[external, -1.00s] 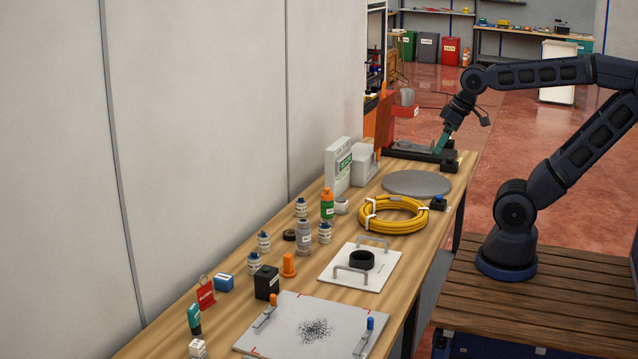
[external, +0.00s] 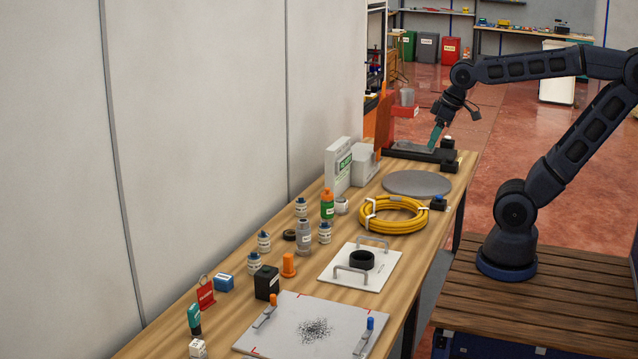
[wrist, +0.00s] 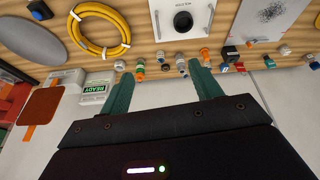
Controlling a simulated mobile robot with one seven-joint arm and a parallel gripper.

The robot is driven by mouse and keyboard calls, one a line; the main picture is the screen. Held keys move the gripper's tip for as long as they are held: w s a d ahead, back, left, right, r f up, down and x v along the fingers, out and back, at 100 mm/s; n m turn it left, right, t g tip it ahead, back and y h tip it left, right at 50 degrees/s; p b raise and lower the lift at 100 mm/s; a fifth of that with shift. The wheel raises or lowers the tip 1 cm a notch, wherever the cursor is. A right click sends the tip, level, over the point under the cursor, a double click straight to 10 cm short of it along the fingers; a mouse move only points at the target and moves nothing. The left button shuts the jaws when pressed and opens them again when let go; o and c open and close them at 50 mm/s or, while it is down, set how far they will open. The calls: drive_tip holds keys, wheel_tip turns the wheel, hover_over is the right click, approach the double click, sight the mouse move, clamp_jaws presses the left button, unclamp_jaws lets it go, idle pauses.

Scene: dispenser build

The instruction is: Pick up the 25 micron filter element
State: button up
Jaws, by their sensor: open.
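My gripper (external: 435,138) is open and empty over the bench's far end, well away from the canisters. In the wrist view its two teal fingers (wrist: 163,86) are spread, with small canisters (wrist: 181,65) beyond them.
A yellow hose coil (external: 393,214), grey disc (external: 417,184) and white plate with handles (external: 340,274) lie between my gripper and the bench's near end. A green-and-orange bottle (external: 327,206) and grey bottle (external: 304,238) stand among the canisters. A wall runs along the left.

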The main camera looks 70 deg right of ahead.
drive_tip(key=w+a+r+n+g, duration=0.1)
drive_tip(key=w+a+n, duration=0.15)
drive_tip(key=w, duration=0.55)
drive_tip(key=w+a+n, duration=0.2)
drive_tip(key=w+n, duration=0.2)
drive_tip(key=w, duration=0.3)
drive_tip(key=n+g, duration=0.3)
drive_tip(key=n, duration=1.2)
hover_over(254, 260)
drive_tip(key=w+d, duration=0.1)
drive_tip(key=d, duration=0.1)
drive_tip(key=f, duration=2.8)
drive_tip(key=shift+w+a+f, duration=0.2)
drive_tip(key=shift+a+f, duration=0.05)
drive_tip(key=shift+w+a+f, duration=0.15)
drive_tip(key=shift+f, duration=0.3)
wheel_tip(254, 260, down, 5)
drive_tip(key=shift+f, duration=0.2)
drive_tip(key=shift+s+d+f, duration=0.15)
drive_tip(key=shift+s+f, duration=0.05)
drive_tip(key=shift+f, duration=1.1)
drive_tip(key=shift+s+d+f, duration=0.15)
drive_tip(key=shift+f, duration=1.1)
drive_tip(key=c, duration=1.1)
